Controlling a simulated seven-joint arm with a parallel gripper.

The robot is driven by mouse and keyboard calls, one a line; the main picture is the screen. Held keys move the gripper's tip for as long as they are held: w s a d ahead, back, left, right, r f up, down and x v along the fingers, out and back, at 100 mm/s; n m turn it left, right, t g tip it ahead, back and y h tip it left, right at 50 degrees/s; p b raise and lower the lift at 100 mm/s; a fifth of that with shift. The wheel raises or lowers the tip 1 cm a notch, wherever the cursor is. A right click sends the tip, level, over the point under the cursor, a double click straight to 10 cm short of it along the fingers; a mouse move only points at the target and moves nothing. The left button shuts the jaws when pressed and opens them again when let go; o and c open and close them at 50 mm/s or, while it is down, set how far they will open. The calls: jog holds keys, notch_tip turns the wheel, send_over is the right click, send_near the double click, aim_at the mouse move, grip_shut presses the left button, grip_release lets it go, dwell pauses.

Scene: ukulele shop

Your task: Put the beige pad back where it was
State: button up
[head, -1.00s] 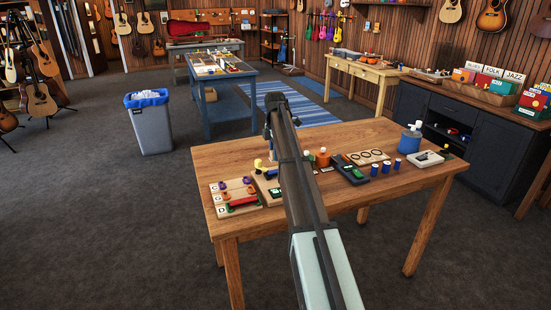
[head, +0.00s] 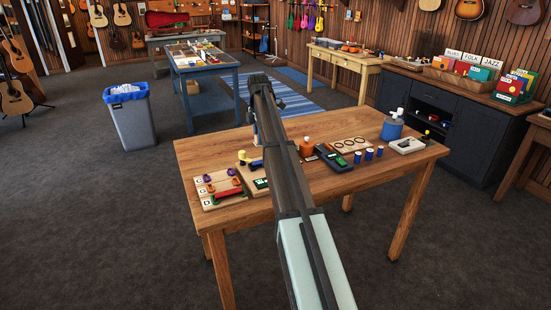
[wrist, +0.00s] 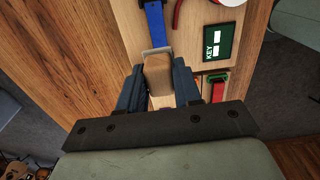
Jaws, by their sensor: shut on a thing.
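The beige pad (wrist: 157,78) is a small rounded block in the wrist view. My gripper (wrist: 158,67) is shut on it, with one dark blue finger on each side. The pad is over a light wooden board (wrist: 118,20), close to the end of a blue strip (wrist: 154,22). A thin grey edge shows between pad and strip. I cannot tell whether the pad touches the board. In the head view my arm hides most of the gripper and the pad.
The table's front right is clear.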

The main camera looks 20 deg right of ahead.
jog(key=s+d+f+m, duration=0.15)
jog(key=s+d, duration=0.35)
jog(key=d, duration=0.7)
jog(key=n, duration=0.1)
send_near(308, 173)
jog(key=shift+s+f, duration=0.15)
jog(key=shift+f, duration=2.8)
jog(key=shift+f, duration=0.15)
jog(key=o, duration=1)
notch_tip(308, 173, up, 12)
jog(key=shift+r, duration=0.2)
